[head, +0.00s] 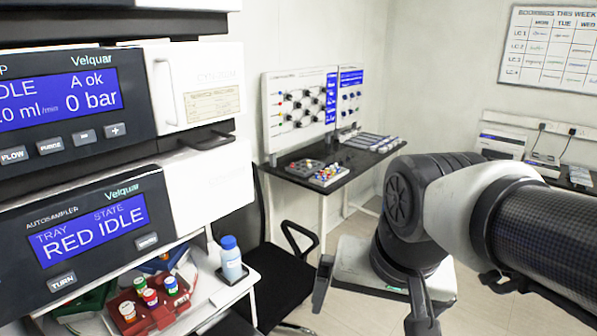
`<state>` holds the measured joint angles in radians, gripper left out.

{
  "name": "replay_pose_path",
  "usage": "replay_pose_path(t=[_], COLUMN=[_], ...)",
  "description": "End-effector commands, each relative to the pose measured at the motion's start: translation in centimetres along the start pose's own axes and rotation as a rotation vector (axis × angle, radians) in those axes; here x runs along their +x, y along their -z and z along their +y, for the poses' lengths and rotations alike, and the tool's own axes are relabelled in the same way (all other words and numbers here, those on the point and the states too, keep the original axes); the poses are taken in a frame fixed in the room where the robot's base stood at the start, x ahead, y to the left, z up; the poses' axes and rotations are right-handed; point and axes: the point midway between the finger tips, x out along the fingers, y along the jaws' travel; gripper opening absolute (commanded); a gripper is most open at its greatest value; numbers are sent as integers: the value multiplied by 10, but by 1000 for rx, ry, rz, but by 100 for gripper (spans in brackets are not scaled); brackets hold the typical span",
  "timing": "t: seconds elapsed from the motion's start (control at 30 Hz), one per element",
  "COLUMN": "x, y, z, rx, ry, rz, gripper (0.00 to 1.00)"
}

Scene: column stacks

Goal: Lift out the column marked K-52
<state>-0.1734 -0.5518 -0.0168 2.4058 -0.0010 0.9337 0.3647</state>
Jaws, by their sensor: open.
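No label reading K-52 can be made out in the head view. Several thin silver rods (370,140), which may be columns, lie side by side on the dark table by the back wall; any marks are too small to read. My gripper (370,318) is at the lower middle, its two dark fingers spread wide, open and with nothing seen between them. It is well in front of the table and lower in the picture than the rods. The closed cabinet door (210,90) of the instrument stack at left hides whatever is behind it.
A black chair (280,280) stands before the table (335,168). Valve panels (300,105) stand behind. A whiteboard (555,50) hangs at right.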

Motion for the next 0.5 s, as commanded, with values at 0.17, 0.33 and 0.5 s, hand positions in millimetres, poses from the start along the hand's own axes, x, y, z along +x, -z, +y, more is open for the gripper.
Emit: replay_pose_path(t=[0.17, 0.33, 0.5], x=[-18, -22, -22], y=[-4, -7, -6], z=[36, 45, 45], rx=[-159, -219, -224], ry=[-30, -47, -47], rz=[120, 150, 150], gripper=[100, 100, 100])
